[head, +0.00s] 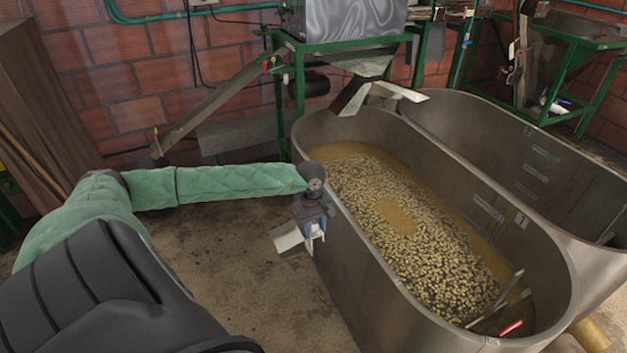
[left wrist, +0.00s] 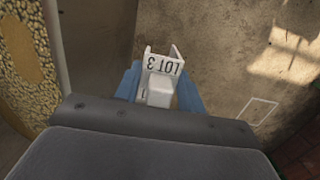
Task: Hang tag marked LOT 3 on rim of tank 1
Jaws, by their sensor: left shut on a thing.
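My left gripper (head: 315,232) points down just outside the left wall of the nearer steel tank (head: 352,268), at about rim height. In the left wrist view its blue fingers (left wrist: 160,92) are shut on a white tag (left wrist: 167,66) with black lettering, which reads LOT 3 upside down. The tag has upturned side edges and is over the floor, apart from the tank. In the head view a white plate sticks out left of the fingers. The tank wall (left wrist: 58,45) shows left in the wrist view. My right gripper is not in view.
The nearer tank holds coffee beans (head: 400,225) in brownish water. A second tank (head: 540,150) stands right behind it. A green-framed machine (head: 300,75) with a chute stands at the back. The concrete floor (head: 240,270) left of the tank is clear.

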